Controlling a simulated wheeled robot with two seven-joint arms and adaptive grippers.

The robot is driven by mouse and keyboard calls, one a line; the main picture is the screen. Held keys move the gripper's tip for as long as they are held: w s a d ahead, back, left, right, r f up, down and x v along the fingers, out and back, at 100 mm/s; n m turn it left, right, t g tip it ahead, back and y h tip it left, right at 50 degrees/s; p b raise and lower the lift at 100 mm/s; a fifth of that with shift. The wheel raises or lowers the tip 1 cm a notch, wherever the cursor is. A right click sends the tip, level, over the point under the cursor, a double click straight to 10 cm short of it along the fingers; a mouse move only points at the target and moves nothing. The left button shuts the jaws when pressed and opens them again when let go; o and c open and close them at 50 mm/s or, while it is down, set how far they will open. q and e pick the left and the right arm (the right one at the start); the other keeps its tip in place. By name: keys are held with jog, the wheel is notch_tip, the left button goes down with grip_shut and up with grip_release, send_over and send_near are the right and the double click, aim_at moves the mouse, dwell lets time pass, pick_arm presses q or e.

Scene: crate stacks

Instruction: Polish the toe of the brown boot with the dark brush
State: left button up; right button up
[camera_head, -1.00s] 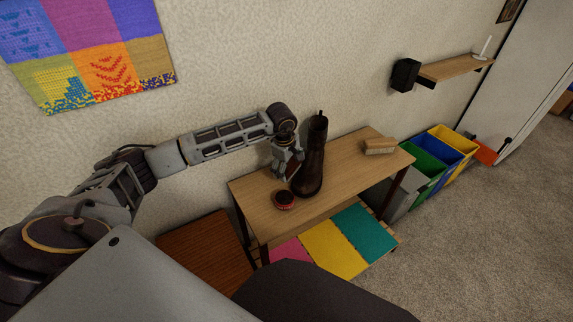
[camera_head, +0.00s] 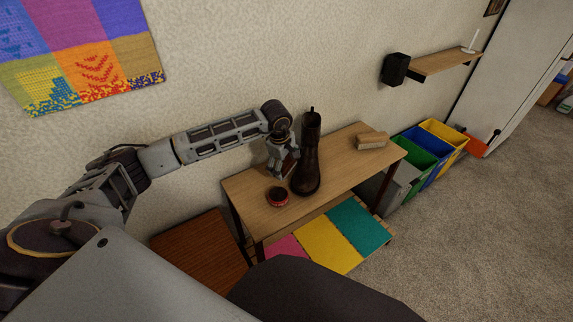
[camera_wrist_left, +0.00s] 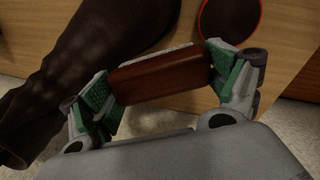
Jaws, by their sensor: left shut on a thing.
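The dark brown boot (camera_head: 308,160) stands upright on the wooden bench, its toe toward the front edge. In the left wrist view the boot (camera_wrist_left: 65,75) fills the left side. My left gripper (camera_head: 283,170) is just left of the boot, close to its shaft, above the bench top. The gripper is shut on the dark brush, whose red-brown wooden back (camera_wrist_left: 160,76) lies between the green-padded fingers in the left wrist view. A pale strip shows along the brush's far edge. I cannot tell whether the brush touches the boot. My right gripper is not in view.
A round dark tin with a red rim (camera_head: 277,196) sits on the bench left of the boot's toe. A light wooden brush (camera_head: 371,140) lies at the bench's right end. The bench top (camera_head: 345,165) is clear between. Coloured bins (camera_head: 418,155) stand right of it.

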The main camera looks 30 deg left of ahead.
pick_arm(q)
jog(key=shift+w+a, duration=0.15)
jog(key=shift+a, duration=1)
jog(key=shift+a, duration=0.15)
jog(key=shift+w+a+f+b, duration=0.15)
jog(key=shift+a+b, duration=0.3)
jog(key=shift+a, duration=0.95)
notch_tip(320, 180, up, 6)
jog(key=s+p, duration=0.1)
jog(key=p, duration=0.2)
jog(key=shift+s+p, duration=0.15)
jog(key=shift+p, duration=0.25)
jog(key=r+p, duration=0.1)
jog(key=r, duration=0.2)
jog(key=shift+s+p, duration=0.3)
jog(key=shift+p, duration=0.1)
jog(key=shift+f, duration=0.15)
